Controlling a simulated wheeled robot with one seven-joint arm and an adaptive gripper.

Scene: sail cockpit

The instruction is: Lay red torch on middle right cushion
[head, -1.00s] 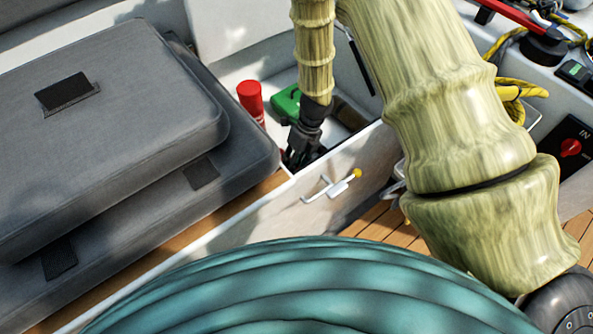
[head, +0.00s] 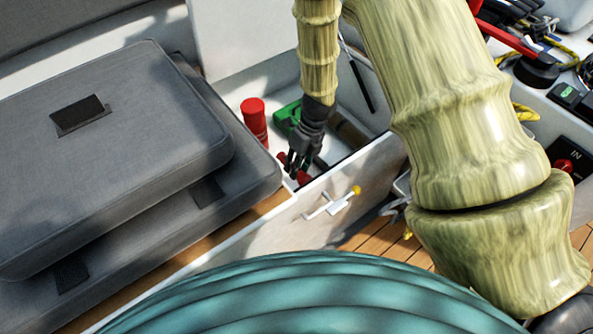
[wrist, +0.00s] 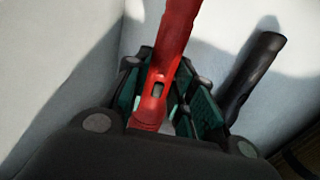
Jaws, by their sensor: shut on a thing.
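My gripper (head: 300,165) is inside the open white locker and is shut on the red torch (wrist: 172,50). In the wrist view the torch runs up between the fingers, a slot in its side showing. In the head view only small red parts of the torch (head: 303,178) show beside the dark fingers. Two grey cushions are stacked left of the locker: an upper one (head: 150,125) with a dark patch, and a lower one (head: 225,215) partly hidden beneath it. I cannot tell which is the middle right cushion.
A red cylinder (head: 254,118) stands in the locker left of my gripper, with a green object (head: 285,116) behind. The wrist view shows a black cylinder (wrist: 253,75). The locker's front wall (head: 270,245) has a white latch (head: 333,204). The upper cushion's top looks clear.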

